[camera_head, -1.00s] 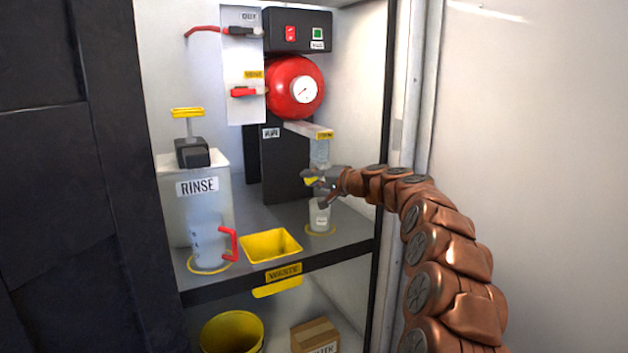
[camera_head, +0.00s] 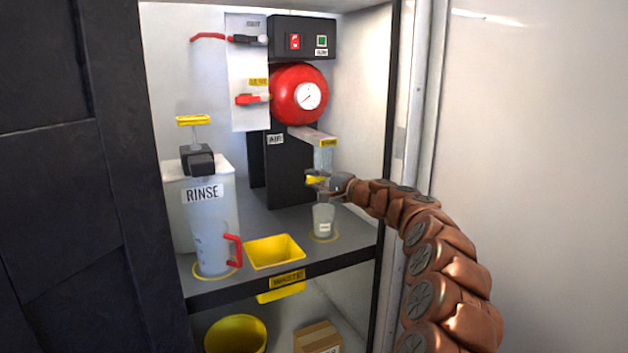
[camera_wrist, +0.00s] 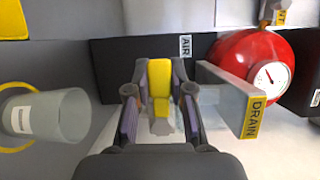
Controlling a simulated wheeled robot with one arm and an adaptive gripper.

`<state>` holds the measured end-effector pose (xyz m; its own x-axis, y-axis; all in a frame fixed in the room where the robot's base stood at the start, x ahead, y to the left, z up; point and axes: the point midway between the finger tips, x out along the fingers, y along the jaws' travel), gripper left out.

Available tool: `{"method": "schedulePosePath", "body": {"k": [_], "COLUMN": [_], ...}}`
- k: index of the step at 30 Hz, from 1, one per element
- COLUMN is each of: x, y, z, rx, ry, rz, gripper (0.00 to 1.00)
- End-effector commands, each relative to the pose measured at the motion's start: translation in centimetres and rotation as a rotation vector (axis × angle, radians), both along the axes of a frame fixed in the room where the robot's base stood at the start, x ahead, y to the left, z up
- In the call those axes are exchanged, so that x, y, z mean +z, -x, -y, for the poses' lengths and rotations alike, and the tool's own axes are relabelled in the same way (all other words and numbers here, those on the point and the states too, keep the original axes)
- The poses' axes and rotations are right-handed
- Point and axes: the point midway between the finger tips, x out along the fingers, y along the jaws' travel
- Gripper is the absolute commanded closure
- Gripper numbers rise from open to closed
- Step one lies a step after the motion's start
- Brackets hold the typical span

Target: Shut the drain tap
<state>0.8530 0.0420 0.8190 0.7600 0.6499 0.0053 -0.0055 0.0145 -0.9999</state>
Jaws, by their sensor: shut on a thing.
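The drain tap's yellow lever (camera_head: 315,180) sits below the shelf bracket labelled DRAIN (camera_head: 328,142), beneath a clear tube (camera_head: 323,158). My gripper (camera_head: 322,184) is at the tap, with its fingers around the lever. In the wrist view the yellow lever (camera_wrist: 159,80) lies between the two fingers of my gripper (camera_wrist: 158,95), which is shut on it. The tap's body is mostly hidden by my fingers. A clear cup (camera_head: 323,220) stands upright below the tap on a yellow ring; it also shows in the wrist view (camera_wrist: 45,115).
A red tank with a gauge (camera_head: 298,95) is behind and above. A yellow waste bin (camera_head: 274,252), a jug with a red handle (camera_head: 212,245) and a RINSE container (camera_head: 178,200) stand to the left. The cabinet's right frame (camera_head: 388,150) is close to my arm.

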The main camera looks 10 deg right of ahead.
Motion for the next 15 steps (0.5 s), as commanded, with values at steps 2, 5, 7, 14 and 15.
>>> {"method": "schedulePosePath", "body": {"k": [2,5,7,14,15], "x": [0.04,0.05,0.06,0.05,0.05], "y": [0.0,-0.01,0.0,-0.01,-0.01], "z": [-0.03,-0.02,-0.01,0.0,0.0], "rx": [0.0,0.0,0.0,-0.001,-0.001], "ry": [-0.001,-0.001,-0.001,-0.001,-0.001], "rz": [0.0,0.0,0.0,0.001,0.001], "gripper": [1.0,1.0,1.0,0.55,0.52]}}
